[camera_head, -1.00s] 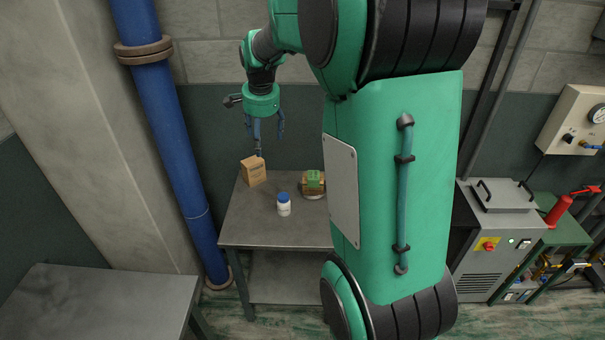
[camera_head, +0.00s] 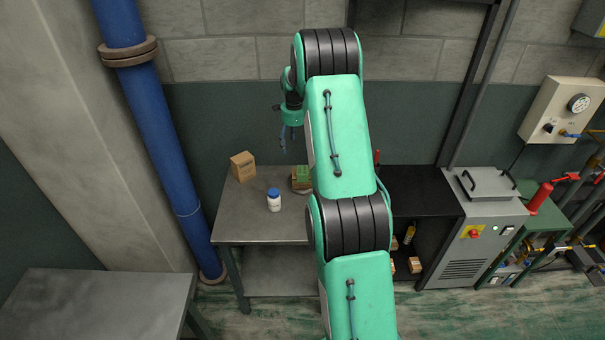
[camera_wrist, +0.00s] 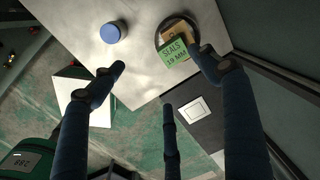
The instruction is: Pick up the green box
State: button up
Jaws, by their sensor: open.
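The green box (camera_head: 302,173), marked "SEALS 18 MM", sits on the metal table (camera_head: 250,225), just left of my arm, which partly blocks it in the head view. In the wrist view the green box (camera_wrist: 177,52) rests with a tan piece in a round dark dish (camera_wrist: 160,38). My gripper (camera_head: 289,145) is open and empty, raised above and behind the green box. In the wrist view, my gripper's (camera_wrist: 162,66) spread blue fingers show, the right one overlapping the picture beside the box. They appear apart from it.
A white bottle with a blue cap (camera_head: 274,201) stands left of the green box. A cardboard box (camera_head: 243,166) stands at the table's back left. A dark shelf unit (camera_head: 425,190) adjoins on the right. A blue pipe (camera_head: 160,130) rises at the left.

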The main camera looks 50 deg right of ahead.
jog(key=m, duration=0.2)
send_over(303, 170)
notch_tip(303, 170, down, 5)
jog(key=shift+s+a+r, duration=0.2)
jog(key=shift+s+a, duration=0.15)
jog(key=shift+w+d+f+p, duration=0.1)
jog(key=shift+f+p, duration=0.1)
jog(key=shift+f, duration=1.95)
jog(key=shift+w+d+f+p, duration=0.1)
jog(key=shift+f+p, duration=0.05)
jog(key=shift+f, duration=2)
jog(key=shift+f, duration=0.1)
jog(key=shift+w+f, duration=0.2)
jog(key=shift+f, duration=2.3)
jog(key=c, duration=1.4)
